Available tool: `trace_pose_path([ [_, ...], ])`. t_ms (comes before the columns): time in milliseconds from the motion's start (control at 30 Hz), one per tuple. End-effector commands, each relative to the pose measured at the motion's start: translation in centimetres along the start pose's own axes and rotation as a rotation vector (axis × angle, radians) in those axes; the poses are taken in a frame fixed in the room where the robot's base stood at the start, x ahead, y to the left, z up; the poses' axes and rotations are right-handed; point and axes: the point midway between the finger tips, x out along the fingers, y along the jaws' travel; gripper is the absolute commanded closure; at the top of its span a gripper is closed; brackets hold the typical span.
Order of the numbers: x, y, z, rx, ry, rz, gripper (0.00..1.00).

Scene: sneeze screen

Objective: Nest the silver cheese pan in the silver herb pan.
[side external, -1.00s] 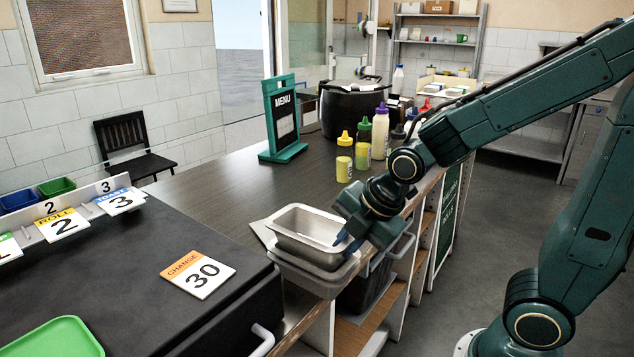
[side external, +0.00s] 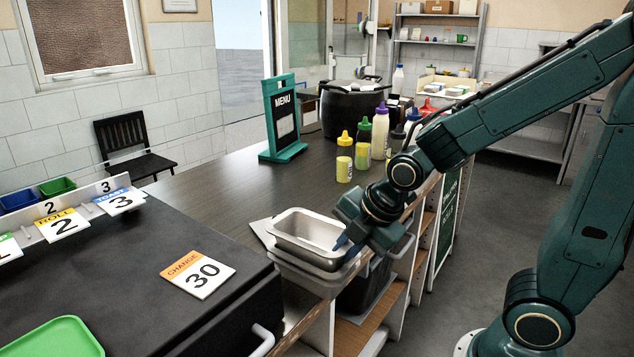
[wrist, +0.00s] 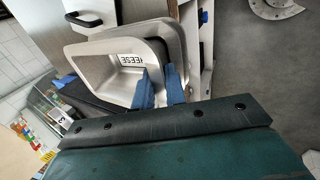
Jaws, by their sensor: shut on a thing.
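The silver cheese pan (side external: 312,232) is a rectangular metal pan, and its label reads partly as "HEESE" in the wrist view (wrist: 122,82). My gripper (wrist: 158,86) is shut on its wall at the near right side, with one blue finger inside the pan and one outside. A second silver pan (side external: 300,279), which looks like the herb pan, is directly below it at the counter edge. Its rim also shows beyond the cheese pan in the wrist view (wrist: 178,38). The cheese pan is over or partly inside it; its depth and any contact are hidden. No herb label is visible.
Several sauce bottles (side external: 380,132) and a menu stand (side external: 283,118) are farther back. The counter (side external: 235,190) between is clear.

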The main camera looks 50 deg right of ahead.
Motion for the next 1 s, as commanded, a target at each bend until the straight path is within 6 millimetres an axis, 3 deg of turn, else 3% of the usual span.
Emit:
trace_pose_path([
  [467,0.41,-0.14,-0.01,0.0,0.0,0.003,1.0],
  [500,0.42,-0.13,-0.01,0.0,0.0,0.004,0.83],
  [600,0.42,-0.19,0.0,0.0,0.0,0.002,0.64],
  [1000,0.47,-0.68,0.01,0.0,0.0,-0.014,0.62],
])
